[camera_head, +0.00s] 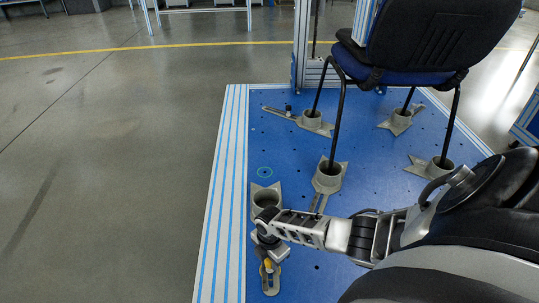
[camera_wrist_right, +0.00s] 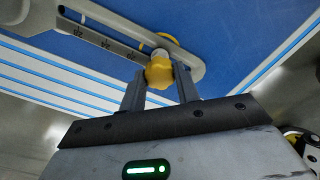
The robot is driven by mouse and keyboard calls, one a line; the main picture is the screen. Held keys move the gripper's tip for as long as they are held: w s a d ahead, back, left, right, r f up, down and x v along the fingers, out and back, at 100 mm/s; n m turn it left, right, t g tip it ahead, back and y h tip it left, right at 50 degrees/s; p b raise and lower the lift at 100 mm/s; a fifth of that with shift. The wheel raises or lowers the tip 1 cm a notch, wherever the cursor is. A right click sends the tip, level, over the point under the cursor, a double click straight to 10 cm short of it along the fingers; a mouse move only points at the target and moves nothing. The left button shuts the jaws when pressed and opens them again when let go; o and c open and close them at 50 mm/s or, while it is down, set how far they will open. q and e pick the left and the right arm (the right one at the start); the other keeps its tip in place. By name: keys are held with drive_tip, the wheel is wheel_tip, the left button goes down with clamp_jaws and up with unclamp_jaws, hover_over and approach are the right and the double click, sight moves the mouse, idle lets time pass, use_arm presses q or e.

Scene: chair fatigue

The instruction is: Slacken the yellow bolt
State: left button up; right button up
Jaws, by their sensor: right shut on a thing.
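The yellow bolt (camera_wrist_right: 159,72) shows in the right wrist view, on the slotted end of a grey metal clamp bar (camera_wrist_right: 110,41). My right gripper (camera_wrist_right: 161,85) is shut on the yellow bolt, with one finger on each side of it. In the head view my right gripper (camera_head: 268,262) reaches down over the near left part of the blue platform (camera_head: 330,262). The bolt is only a small yellow patch there, largely hidden by the gripper. The rounded end of the clamp (camera_head: 271,286) shows below it. My left gripper is not in view.
A dark chair (camera_head: 428,40) stands on the platform, its legs in grey cup-shaped holders (camera_head: 329,178). An empty holder (camera_head: 266,196) stands just beyond my gripper. The platform has a striped left edge (camera_head: 225,200). Open grey floor (camera_head: 110,170) lies to the left.

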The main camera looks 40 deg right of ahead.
drive_tip(key=shift+n, duration=1)
drive_tip(key=n+b, duration=0.1)
drive_tip(key=n, duration=0.1)
drive_tip(key=shift+f+n, duration=0.15)
drive_tip(key=shift+n, duration=0.15)
drive_tip(key=shift+s+n, duration=0.1)
drive_tip(key=shift+n, duration=0.6)
drive_tip(key=o, duration=1)
